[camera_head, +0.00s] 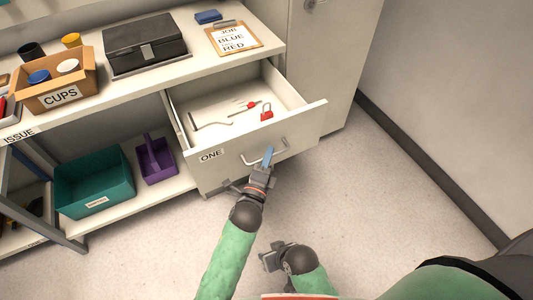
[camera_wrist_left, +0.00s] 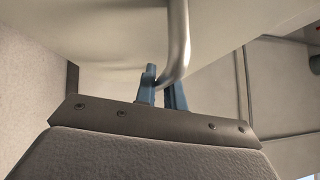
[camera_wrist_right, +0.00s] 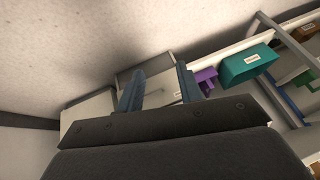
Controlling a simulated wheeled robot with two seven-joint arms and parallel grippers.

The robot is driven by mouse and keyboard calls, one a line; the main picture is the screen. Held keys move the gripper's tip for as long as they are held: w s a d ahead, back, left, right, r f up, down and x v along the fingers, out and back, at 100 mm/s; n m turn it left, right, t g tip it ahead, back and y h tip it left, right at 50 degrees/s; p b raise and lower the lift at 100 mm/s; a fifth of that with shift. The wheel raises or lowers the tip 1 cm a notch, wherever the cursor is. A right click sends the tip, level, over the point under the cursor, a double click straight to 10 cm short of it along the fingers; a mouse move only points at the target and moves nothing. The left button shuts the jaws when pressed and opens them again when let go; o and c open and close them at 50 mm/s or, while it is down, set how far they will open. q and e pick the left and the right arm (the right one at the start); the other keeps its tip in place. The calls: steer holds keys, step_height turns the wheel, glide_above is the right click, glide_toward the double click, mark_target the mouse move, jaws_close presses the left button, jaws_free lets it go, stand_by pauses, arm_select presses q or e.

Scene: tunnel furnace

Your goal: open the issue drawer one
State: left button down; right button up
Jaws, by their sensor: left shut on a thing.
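The drawer labelled ONE (camera_head: 222,166) is pulled out from under the counter in the head view. Inside it lie a red padlock (camera_head: 266,112), a small red-headed item (camera_head: 250,105) and a bent metal rod (camera_head: 211,125). My left gripper (camera_head: 267,160) is at the drawer front, shut on the metal handle (camera_head: 249,160). In the left wrist view the handle (camera_wrist_left: 178,40) runs between the blue fingers (camera_wrist_left: 163,88). My right gripper (camera_head: 267,259) is low over the floor, away from the drawer. Its fingers (camera_wrist_right: 158,88) stand apart with nothing between them in the right wrist view.
The counter above holds a CUPS box (camera_head: 57,84), a black case (camera_head: 145,45) and a clipboard (camera_head: 233,38). A teal bin (camera_head: 94,182) and a purple caddy (camera_head: 154,160) stand on the lower shelf. The floor to the right (camera_head: 380,190) is clear.

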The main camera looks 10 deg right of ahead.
arm_select(q)
steer(key=shift+f, duration=0.1)
steer(key=c, duration=1.5)
jaws_free()
